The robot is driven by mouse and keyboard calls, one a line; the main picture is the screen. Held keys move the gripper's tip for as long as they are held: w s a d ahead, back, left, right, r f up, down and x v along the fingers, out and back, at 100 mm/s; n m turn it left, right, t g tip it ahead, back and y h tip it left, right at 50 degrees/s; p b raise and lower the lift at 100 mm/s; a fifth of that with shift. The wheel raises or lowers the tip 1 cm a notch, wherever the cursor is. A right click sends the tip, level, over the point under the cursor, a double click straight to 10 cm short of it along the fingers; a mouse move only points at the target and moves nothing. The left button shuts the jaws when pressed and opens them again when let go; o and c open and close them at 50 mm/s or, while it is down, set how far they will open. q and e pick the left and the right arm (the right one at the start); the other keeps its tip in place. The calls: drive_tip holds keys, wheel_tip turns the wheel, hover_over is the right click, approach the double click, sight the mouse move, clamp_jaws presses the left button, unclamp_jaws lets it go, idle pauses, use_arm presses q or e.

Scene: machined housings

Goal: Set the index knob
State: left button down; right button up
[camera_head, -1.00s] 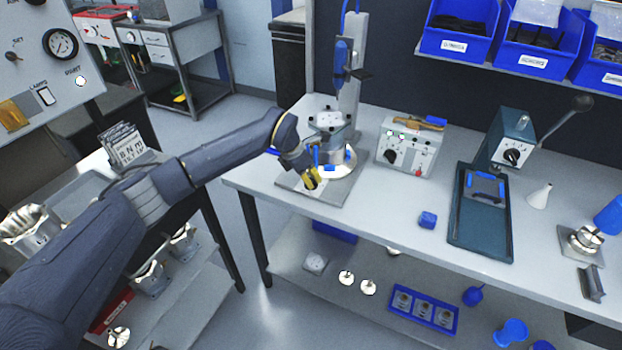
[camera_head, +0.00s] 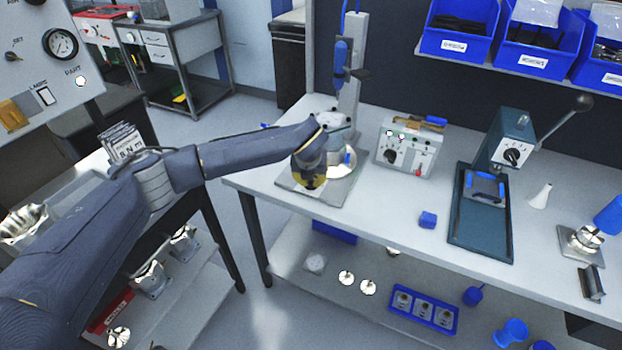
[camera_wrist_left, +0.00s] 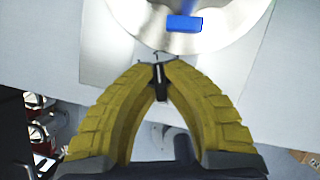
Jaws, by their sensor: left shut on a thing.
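My left gripper (camera_head: 312,184) is over the front left of the indexing fixture on the bench. In the left wrist view its yellow fingers (camera_wrist_left: 160,68) are closed at the tips on a small black knob with a white line (camera_wrist_left: 158,82), the index knob by its look. The knob is hidden behind the gripper in the head view. The fixture has a grey base plate (camera_head: 345,190) and a round metal disc (camera_wrist_left: 215,35) with a blue block (camera_wrist_left: 184,23) on it. My forearm hides much of the fixture in the head view. My right gripper is not in view.
A control box (camera_head: 408,145) with a black dial stands right of the fixture. The bench front between fixture and press is mostly clear. A post with a blue tool (camera_head: 341,65) rises behind the fixture.

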use_arm(q)
drive_tip(key=n+y, duration=0.2)
drive_tip(key=n, duration=0.3)
drive_tip(key=shift+n+g+y, duration=0.6)
drive_tip(key=shift+n+y, duration=0.2)
drive_tip(key=shift+n, duration=1.5)
drive_tip(key=c, duration=1.5)
unclamp_jaws()
drive_tip(key=shift+o, duration=0.2)
drive_tip(key=v, duration=1.2)
